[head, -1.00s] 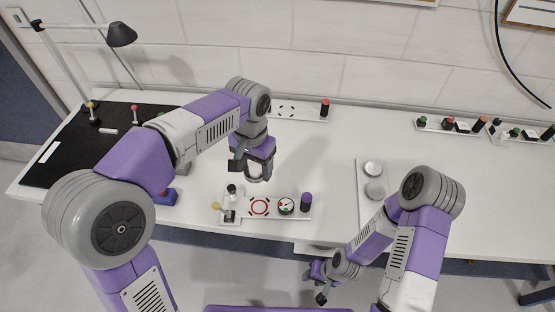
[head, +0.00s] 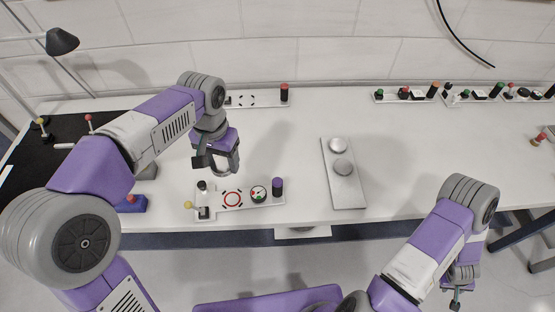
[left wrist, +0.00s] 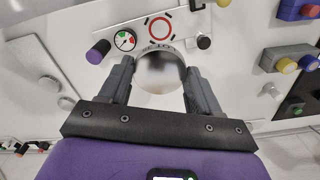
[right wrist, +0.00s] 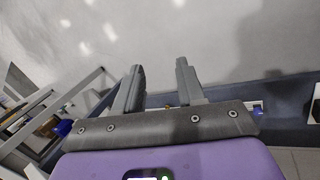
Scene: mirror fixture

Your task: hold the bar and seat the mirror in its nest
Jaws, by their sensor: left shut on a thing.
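My left gripper (head: 222,172) is shut on a round, shiny mirror (left wrist: 160,72), held in front of the red-ringed nest. The nest (head: 232,199) is a red ring on a white fixture plate (head: 245,205); it also shows just beyond the mirror in the left wrist view (left wrist: 160,27). The plate carries a dial gauge (head: 258,193), a purple post (head: 277,187) and a black-knobbed part (head: 203,198) at its left end. I cannot tell which part is the bar. My right gripper (right wrist: 160,72) is open and empty, low at the right, away from the fixture.
A white plate with two grey round discs (head: 343,167) lies right of the fixture. The front table edge is close to the fixture.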

